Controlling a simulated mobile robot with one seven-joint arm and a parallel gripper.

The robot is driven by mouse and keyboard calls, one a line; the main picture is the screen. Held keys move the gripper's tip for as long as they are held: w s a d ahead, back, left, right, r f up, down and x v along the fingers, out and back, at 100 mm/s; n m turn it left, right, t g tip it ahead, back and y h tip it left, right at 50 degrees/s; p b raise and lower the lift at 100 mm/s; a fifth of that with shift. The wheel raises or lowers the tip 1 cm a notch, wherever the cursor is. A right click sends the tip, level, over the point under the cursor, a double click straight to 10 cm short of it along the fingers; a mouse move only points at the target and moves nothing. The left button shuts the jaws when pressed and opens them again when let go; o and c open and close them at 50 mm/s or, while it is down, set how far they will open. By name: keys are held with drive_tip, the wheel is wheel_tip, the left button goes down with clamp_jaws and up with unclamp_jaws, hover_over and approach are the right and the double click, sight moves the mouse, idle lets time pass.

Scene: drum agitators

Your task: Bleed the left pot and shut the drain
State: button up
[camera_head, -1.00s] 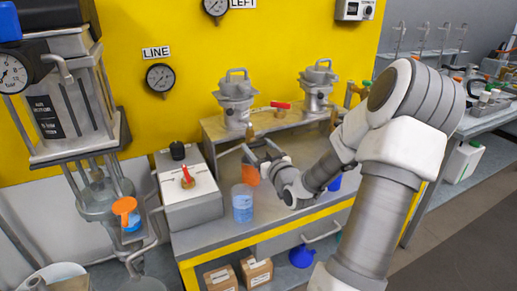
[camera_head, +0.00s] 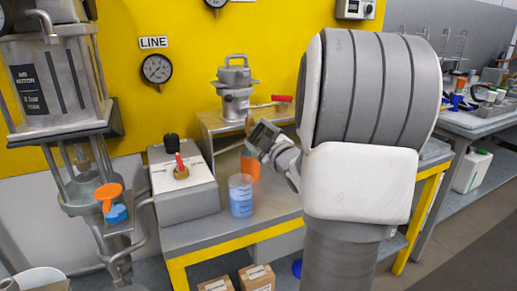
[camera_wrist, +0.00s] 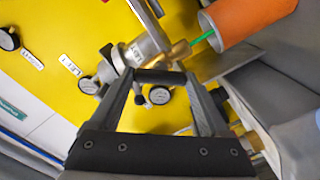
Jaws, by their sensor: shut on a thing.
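The left pot (camera_head: 236,90) is a grey metal vessel with a top handle on the raised shelf. A red-tipped lever (camera_head: 281,98) sticks out to its right. A brass fitting (camera_wrist: 180,52) sits under the pot, with a thin green piece pointing toward an orange cup (camera_wrist: 245,18). The cup (camera_head: 250,165) stands below the pot. My gripper (camera_head: 264,139) is at the fitting. In the wrist view, my gripper (camera_wrist: 162,76) is shut on a small dark bar, probably the drain handle. The bar's link to the fitting is unclear.
A clear cup of blue liquid (camera_head: 240,196) stands near the bench front. Left of it is a grey box (camera_head: 184,184) with a red lever and a black knob. The LINE gauge (camera_head: 156,69) hangs on the yellow wall. My arm hides the right side.

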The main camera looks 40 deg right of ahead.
drive_tip(key=n+b, duration=0.1)
drive_tip(key=n, duration=0.2)
drive_tip(key=shift+n, duration=2.3)
drive_tip(key=o, duration=1.2)
drive_tip(key=shift+s, duration=0.1)
